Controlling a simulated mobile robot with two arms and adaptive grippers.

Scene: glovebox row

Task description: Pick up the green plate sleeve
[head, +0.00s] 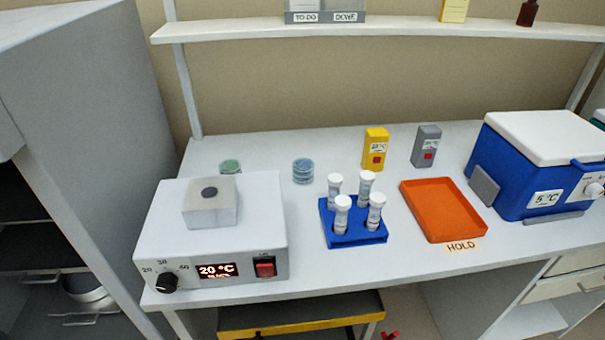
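The green plate sleeve (230,166) is a short round stack of green dishes. It stands on the white bench behind the white heating unit (160,238), which hides its lower part. A similar blue stack (303,171) stands to its right, apart from it and fully visible. Neither of my grippers is in the head view.
A blue rack (345,236) holds several white-capped tubes in front of the blue stack. Right of it lie an orange tray (440,212) and a blue cooler (535,200). Yellow (376,147) and grey (427,146) boxes stand behind. A shelf (400,28) spans above.

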